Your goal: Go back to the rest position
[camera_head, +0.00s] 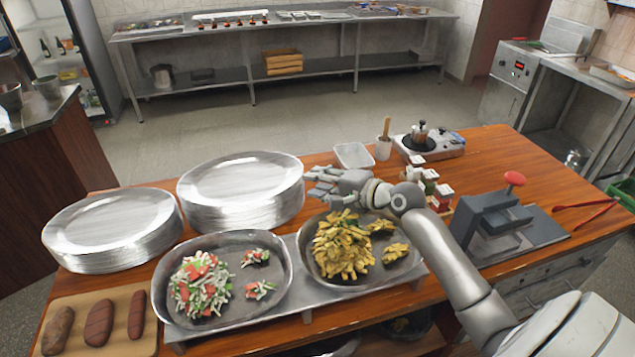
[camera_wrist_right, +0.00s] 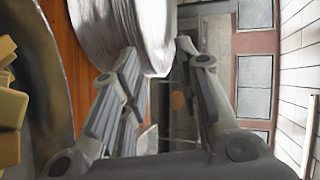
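My right gripper (camera_head: 325,183) hangs in the air above the back edge of the pan of fries, beside the right stack of plates. In the right wrist view its two fingers (camera_wrist_right: 160,85) stand apart with nothing between them. The pan of fries (camera_head: 405,272) holds a yellow heap of fries (camera_head: 340,250) and smaller portions at its right side. In the right wrist view the plate stack (camera_wrist_right: 125,30) shows beyond the fingers. My left gripper is in neither view.
Two plate stacks (camera_head: 110,228) (camera_head: 240,182) stand at the back left. A pan of salad (camera_head: 270,305) and a board with sausages (camera_head: 140,345) lie in front. A burger press (camera_head: 500,220), red tongs (camera_head: 590,215), a small stove (camera_head: 445,148) and a white container (camera_head: 353,155) stand rightward.

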